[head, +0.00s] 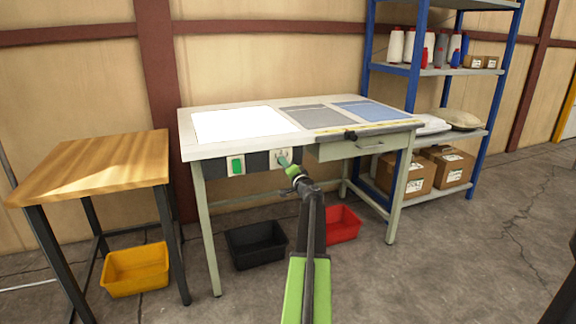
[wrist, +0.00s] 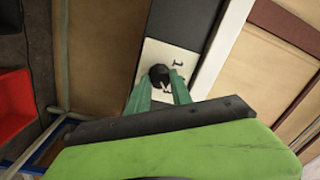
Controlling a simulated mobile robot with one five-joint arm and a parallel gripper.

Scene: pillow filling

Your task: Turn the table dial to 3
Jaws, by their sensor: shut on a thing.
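The dial is a small black knob (wrist: 160,75) on a white plate (wrist: 178,57) on the front of the work table. A "1" shows on the plate, and another mark beside the knob is partly covered. My gripper (wrist: 161,84) has its two green fingers closed on the knob, one on each side. In the head view my gripper (head: 284,160) reaches the plate on the table's front edge and mostly hides the dial. I cannot tell which number the knob points to.
A green switch (head: 236,166) is left of the dial. A drawer (head: 367,146) is to its right. A black bin (head: 256,245) and a red bin (head: 342,224) stand on the floor below. A wooden table (head: 100,165) stands at the left.

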